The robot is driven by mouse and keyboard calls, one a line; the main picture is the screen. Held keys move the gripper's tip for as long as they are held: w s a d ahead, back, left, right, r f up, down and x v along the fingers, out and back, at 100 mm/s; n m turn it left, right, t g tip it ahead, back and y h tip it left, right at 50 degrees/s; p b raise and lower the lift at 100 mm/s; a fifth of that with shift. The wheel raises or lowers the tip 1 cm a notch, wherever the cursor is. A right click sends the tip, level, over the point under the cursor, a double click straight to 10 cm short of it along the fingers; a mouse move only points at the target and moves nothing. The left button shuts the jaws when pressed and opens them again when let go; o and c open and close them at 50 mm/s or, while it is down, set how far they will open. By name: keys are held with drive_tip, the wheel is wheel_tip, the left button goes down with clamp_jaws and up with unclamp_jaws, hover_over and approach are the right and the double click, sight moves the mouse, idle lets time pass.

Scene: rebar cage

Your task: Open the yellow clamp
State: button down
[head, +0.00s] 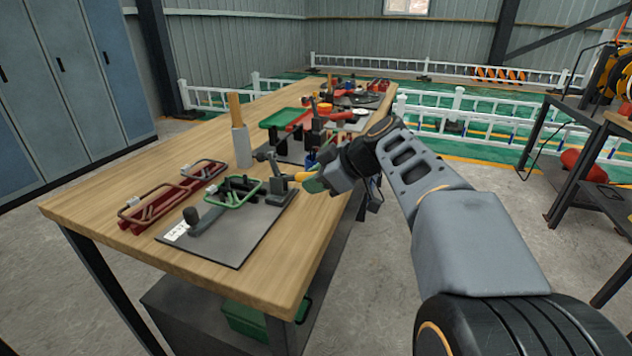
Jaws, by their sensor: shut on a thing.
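The yellow clamp shows as a short yellow handle (303,176) beside a grey metal clamp body (278,186) at the far right corner of a grey plate (240,240) on the workbench. The handle points right, roughly level, toward my gripper (313,182). My gripper reaches in from the right and is shut on the yellow handle. The fingers cover the handle's outer end, and the exact contact is small and hard to see.
A green frame (232,194) and a dark-knobbed grey lever (205,218) share the plate. Red holders (155,208) stand left on the wooden bench (90,205). A grey cylinder (241,147) and a green tray (285,117) stand behind. The bench's front corner is clear.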

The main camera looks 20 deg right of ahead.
drive_tip(key=shift+f, duration=0.15)
drive_tip(key=c, duration=1)
unclamp_jaws()
drive_tip(key=shift+o, duration=0.2)
drive_tip(key=p+v, duration=0.2)
drive_tip(key=v, duration=1.2)
drive_tip(key=shift+p, duration=0.35)
drive_tip(key=shift+s, duration=0.1)
